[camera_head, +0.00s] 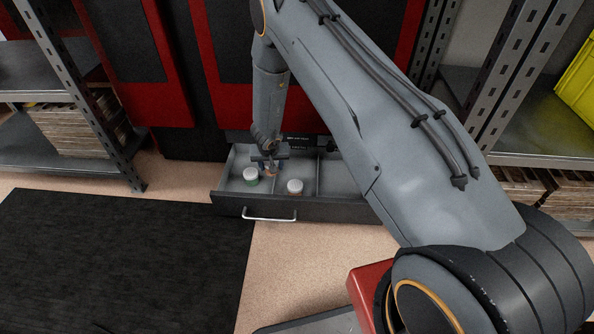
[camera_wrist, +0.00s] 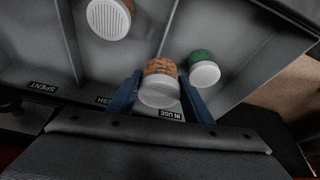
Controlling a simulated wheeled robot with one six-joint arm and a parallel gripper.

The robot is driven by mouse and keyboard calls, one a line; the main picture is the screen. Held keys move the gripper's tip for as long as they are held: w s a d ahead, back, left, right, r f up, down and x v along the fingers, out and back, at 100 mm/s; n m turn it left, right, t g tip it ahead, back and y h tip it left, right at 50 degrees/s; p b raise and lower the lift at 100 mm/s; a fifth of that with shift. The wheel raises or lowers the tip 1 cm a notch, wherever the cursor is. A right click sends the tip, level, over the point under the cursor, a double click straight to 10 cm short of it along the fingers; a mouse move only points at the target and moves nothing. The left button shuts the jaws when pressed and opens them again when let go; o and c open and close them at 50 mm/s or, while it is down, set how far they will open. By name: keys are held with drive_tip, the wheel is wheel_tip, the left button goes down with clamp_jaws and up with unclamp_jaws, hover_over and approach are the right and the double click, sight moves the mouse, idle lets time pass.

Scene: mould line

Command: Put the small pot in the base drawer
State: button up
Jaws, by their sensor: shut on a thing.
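A small pot with an orange-brown mottled body and a pale lid (camera_wrist: 160,84) is between the blue fingers of my gripper (camera_wrist: 158,92), which is shut on it. In the head view my gripper (camera_head: 270,162) reaches down into the open base drawer (camera_head: 255,207), and the pot is mostly hidden there. The pot is at the compartment labelled IN USE, close to a divider. I cannot tell if it touches the drawer floor. A green pot with a white lid (camera_wrist: 204,71) stands beside it, apart; the head view also shows this green pot (camera_head: 250,176).
Another orange-brown pot with a white lid (camera_wrist: 110,18) stands in the middle compartment, also seen in the head view (camera_head: 295,187). Labels include SPENT (camera_wrist: 44,88) and IN USE (camera_wrist: 171,114). Metal racks flank the drawer. A black mat (camera_head: 120,255) lies front left.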

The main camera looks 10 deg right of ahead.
drive_tip(key=w+d+b, duration=0.3)
drive_tip(key=w+d, duration=0.1)
drive_tip(key=d, duration=0.7)
drive_tip(key=shift+f+b, duration=2.05)
drive_tip(key=shift+f, duration=1.45)
drive_tip(key=shift+f, duration=0.2)
drive_tip(key=o, duration=1.2)
drive_tip(key=shift+o, duration=0.2)
drive_tip(key=shift+r, duration=0.15)
